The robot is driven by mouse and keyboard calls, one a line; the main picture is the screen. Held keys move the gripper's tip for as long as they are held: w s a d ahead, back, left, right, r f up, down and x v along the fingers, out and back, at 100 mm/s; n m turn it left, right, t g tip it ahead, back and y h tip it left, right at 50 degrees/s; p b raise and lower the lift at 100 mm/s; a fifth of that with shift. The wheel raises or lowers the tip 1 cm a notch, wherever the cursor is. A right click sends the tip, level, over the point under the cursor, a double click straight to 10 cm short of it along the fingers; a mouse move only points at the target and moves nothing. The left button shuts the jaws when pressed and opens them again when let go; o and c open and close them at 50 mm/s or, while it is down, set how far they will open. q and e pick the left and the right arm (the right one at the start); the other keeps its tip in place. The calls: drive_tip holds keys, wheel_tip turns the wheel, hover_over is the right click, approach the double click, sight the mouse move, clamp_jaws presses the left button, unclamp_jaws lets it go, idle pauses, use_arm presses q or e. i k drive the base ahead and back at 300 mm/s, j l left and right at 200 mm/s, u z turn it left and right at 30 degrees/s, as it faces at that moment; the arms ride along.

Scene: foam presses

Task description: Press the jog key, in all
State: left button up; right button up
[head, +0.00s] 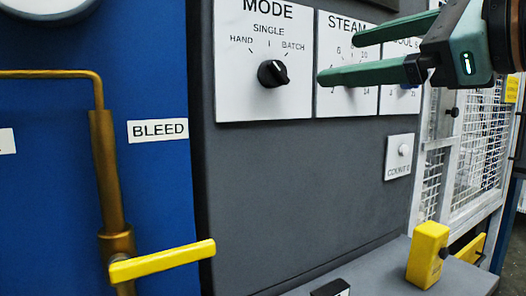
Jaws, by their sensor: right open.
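No key labelled jog can be read in the head view. A dark block (330,289) shows at the bottom edge, mostly cut off, and I cannot tell whether it is the jog key. My right gripper (338,59) comes in from the upper right. Its two green fingers are spread apart with nothing between them. They are in front of the steam dial plate (338,20) and hide much of it and part of the plate beside it. I cannot tell whether they touch the panel. My left gripper is out of view.
A mode plate (232,90) with a black knob (272,73) is left of the fingers. A small counter plate (398,171) is below them. A yellow box (428,255) stands on the grey ledge (385,280). A yellow lever (165,262) sticks out at lower left. A mesh guard (480,150) stands right.

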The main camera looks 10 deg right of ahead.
sight(443, 253)
drive_tip(key=k+l, duration=0.3)
drive_tip(key=k, duration=0.15)
drive_tip(key=k+l, duration=0.35)
drive_tip(key=k, duration=0.1)
